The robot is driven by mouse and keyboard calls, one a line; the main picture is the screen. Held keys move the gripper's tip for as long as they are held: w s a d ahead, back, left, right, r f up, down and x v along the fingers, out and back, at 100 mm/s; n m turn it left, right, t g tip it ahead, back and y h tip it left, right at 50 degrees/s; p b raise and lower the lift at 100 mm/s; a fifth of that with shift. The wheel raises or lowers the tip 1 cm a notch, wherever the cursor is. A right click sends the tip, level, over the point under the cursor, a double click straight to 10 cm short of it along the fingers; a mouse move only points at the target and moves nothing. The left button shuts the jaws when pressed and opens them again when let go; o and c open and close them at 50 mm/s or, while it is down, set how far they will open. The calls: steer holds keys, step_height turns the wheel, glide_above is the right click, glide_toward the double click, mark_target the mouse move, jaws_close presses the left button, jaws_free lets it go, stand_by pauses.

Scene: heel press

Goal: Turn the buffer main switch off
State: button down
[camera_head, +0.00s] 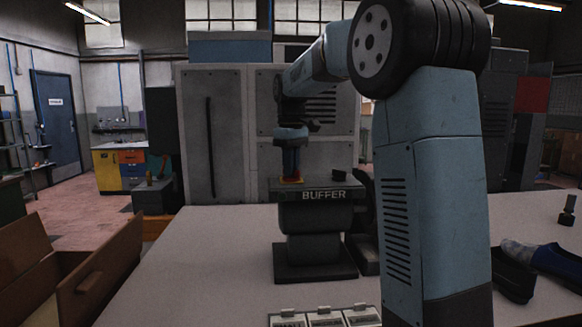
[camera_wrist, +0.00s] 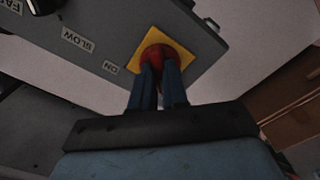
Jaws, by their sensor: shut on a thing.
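The buffer (camera_head: 318,220) is a dark machine with a "BUFFER" label, standing on the grey table in the head view. Its main switch is a red knob (camera_wrist: 157,55) on a yellow square plate (camera_wrist: 182,45) in the wrist view. An "ON" mark (camera_wrist: 109,69) is on the panel beside the plate. The yellow plate also shows on the buffer's top left in the head view (camera_head: 290,180). My gripper (camera_wrist: 158,78) points down at the switch from above, its two blue fingers shut on the red knob. The fingers hide part of the knob.
A dark knob (camera_head: 339,175) stands on the buffer's top right; "SLOW" (camera_wrist: 78,41) is marked on the panel. Dark and blue shoes (camera_head: 545,262) lie at the table's right. An open brown box (camera_head: 80,275) is at left.

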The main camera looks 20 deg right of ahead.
steer(key=c, duration=1.1)
jaws_free()
steer(key=shift+c, duration=0.2)
step_height(320, 180, up, 14)
steer(key=shift+f, duration=0.15)
steer(key=s+f+m+t, duration=0.2)
steer(key=s+f, duration=0.1)
steer(key=s, duration=0.6)
steer(key=s+f+m+t, duration=0.15)
steer(key=s+f, duration=0.25)
steer(key=s, duration=0.5)
steer(key=s+f+m+t, duration=0.2)
steer(key=s+f+m, duration=0.1)
steer(key=s+f, duration=1.2)
